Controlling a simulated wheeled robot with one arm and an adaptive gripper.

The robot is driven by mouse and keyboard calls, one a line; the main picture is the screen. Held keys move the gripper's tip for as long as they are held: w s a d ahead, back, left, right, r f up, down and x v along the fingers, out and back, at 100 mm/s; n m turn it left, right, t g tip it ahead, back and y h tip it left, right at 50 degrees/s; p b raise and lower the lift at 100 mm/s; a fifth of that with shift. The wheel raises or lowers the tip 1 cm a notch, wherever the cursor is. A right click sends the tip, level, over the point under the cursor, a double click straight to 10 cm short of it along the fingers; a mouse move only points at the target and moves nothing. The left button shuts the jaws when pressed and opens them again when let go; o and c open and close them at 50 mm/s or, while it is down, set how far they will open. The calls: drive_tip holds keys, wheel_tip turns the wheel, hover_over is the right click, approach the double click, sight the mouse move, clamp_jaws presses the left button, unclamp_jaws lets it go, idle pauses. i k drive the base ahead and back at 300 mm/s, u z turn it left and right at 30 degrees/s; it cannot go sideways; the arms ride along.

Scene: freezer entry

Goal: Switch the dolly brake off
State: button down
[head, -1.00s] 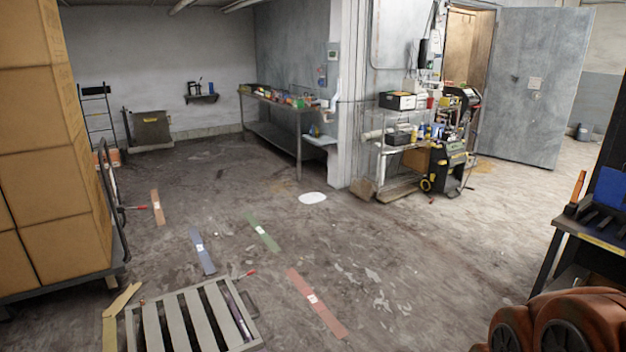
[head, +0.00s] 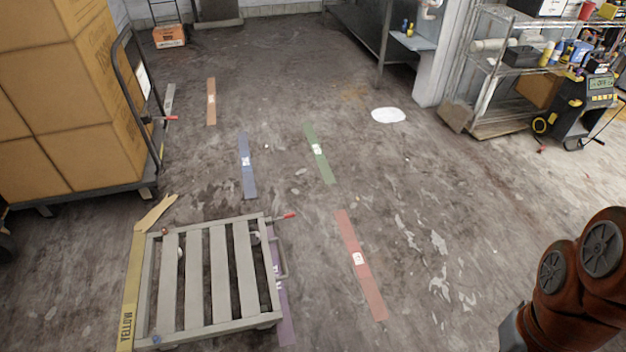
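A dolly (head: 162,188) loaded with stacked cardboard boxes (head: 75,95) stands at the left in the head view. It has a dark tubular handle and a small lever with a red tip (head: 166,118) on its right side. A low grey slatted platform (head: 209,282) sits empty at the lower left. Another red-tipped lever (head: 286,216) sticks out to the right at its far right corner. I cannot tell which brake position either lever is in. My orange-brown arm shows at the lower right; my gripper is out of the picture.
Coloured floor strips, including blue (head: 247,165), green (head: 319,153), red (head: 360,265) and yellow (head: 130,290), mark the floor. A wire shelf (head: 497,90) and a wheeled machine (head: 582,108) stand at the upper right. The middle floor is open.

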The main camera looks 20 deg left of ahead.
sight(290, 215)
drive_tip(key=i, duration=2.45)
drive_tip(key=u, duration=4.55)
